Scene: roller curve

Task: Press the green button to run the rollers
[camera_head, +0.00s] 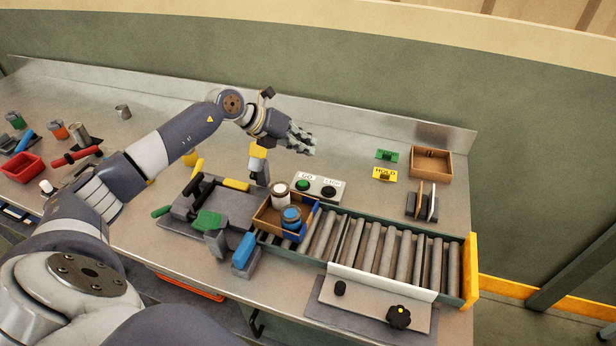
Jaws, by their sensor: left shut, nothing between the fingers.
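The green button (303,185) is on a pale control box (317,199) behind the rollers, under a label that seems to read GO. A dark button (328,192) is beside it on the right. My left gripper (308,146) is shut and empty, above and behind the control box and apart from the green button. The roller track (375,250) runs to the right, ending at a yellow end plate (470,270). A wooden tray (268,224) with a white-lidded jar (281,194) and a blue-lidded jar (291,218) is at its left end. My right gripper is not in view.
A grey fixture with green, yellow and blue handles (207,221) stands left of the tray. A panel with a black knob (399,317) is in front of the rollers. A wooden box (431,163) and green and yellow signs (385,174) are at back right.

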